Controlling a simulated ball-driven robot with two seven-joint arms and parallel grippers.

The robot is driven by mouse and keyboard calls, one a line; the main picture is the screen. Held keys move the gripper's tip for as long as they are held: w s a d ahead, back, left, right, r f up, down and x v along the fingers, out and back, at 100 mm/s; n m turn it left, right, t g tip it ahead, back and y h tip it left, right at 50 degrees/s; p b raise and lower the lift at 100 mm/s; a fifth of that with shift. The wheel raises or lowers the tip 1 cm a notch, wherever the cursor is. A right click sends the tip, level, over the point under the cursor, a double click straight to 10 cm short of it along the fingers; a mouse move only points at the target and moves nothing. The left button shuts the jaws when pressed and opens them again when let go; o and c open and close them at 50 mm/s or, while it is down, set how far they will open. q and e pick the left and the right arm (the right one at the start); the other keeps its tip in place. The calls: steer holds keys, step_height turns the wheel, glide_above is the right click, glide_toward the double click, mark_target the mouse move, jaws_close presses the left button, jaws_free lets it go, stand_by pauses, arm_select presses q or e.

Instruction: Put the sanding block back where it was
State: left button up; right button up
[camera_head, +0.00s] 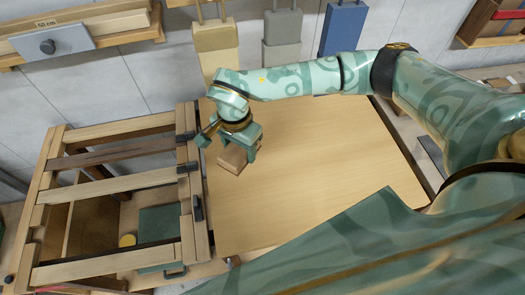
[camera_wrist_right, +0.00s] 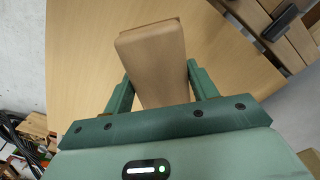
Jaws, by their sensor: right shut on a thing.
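The sanding block (camera_head: 233,158) is a light brown block in the jaws of my right gripper (camera_head: 238,148). In the right wrist view the block (camera_wrist_right: 155,65) sits between the two green fingers of the gripper (camera_wrist_right: 160,90), which are shut on its sides. The block is over the left part of the light wooden table top (camera_head: 310,165); I cannot tell whether it touches the surface. My left gripper is not in view.
A slatted wooden frame with dark clamps (camera_head: 120,180) stands along the left edge of the table. A shelf with a 50 cm board (camera_head: 80,38) hangs at the upper left. The table top is otherwise clear.

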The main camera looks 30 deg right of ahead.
glide_above(262, 159)
steer(key=f, duration=0.6)
steer(key=shift+a+f+b, duration=0.25)
steer(key=shift+f+b, duration=0.05)
steer(key=shift+b, duration=0.1)
steer(key=shift+w+d+f, duration=0.1)
steer(key=shift+d+f, duration=0.05)
steer(key=shift+f, duration=0.8)
steer(key=shift+d+f, duration=0.15)
steer(key=shift+f, duration=0.75)
steer(key=o, duration=1.2)
steer(key=shift+f, duration=0.1)
step_height(262, 159, up, 12)
steer(key=shift+r+p, duration=0.1)
steer(key=shift+p, duration=0.45)
